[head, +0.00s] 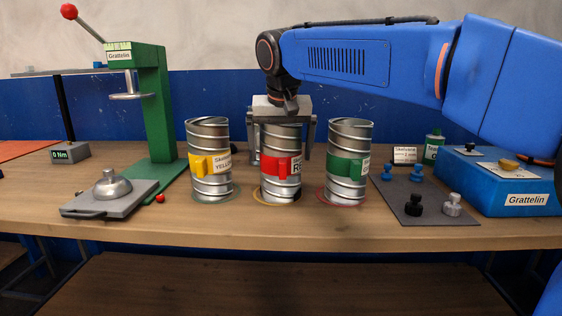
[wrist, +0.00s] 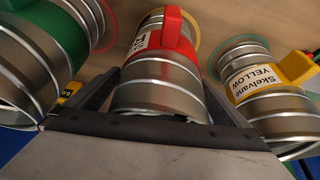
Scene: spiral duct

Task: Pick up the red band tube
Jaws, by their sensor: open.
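The red band tube (head: 279,188) is a ribbed metal spiral duct with a red band, upright in the middle of a row of three on the bench. It stands on a yellow ring mark. My gripper (head: 281,150) is directly above and around its top, one finger on each side, open. In the wrist view, the red band tube (wrist: 163,75) lies between the two spread fingers of my gripper (wrist: 160,100). The fingers look apart from its wall. The tube's top end is hidden behind my gripper.
The yellow band tube (head: 211,185) stands close on the left, on a green ring. The green band tube (head: 346,183) stands close on the right, on a red ring. A green press (head: 155,120) is farther left. A grey mat (head: 425,203) with several knobs and a blue box (head: 500,190) are at right.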

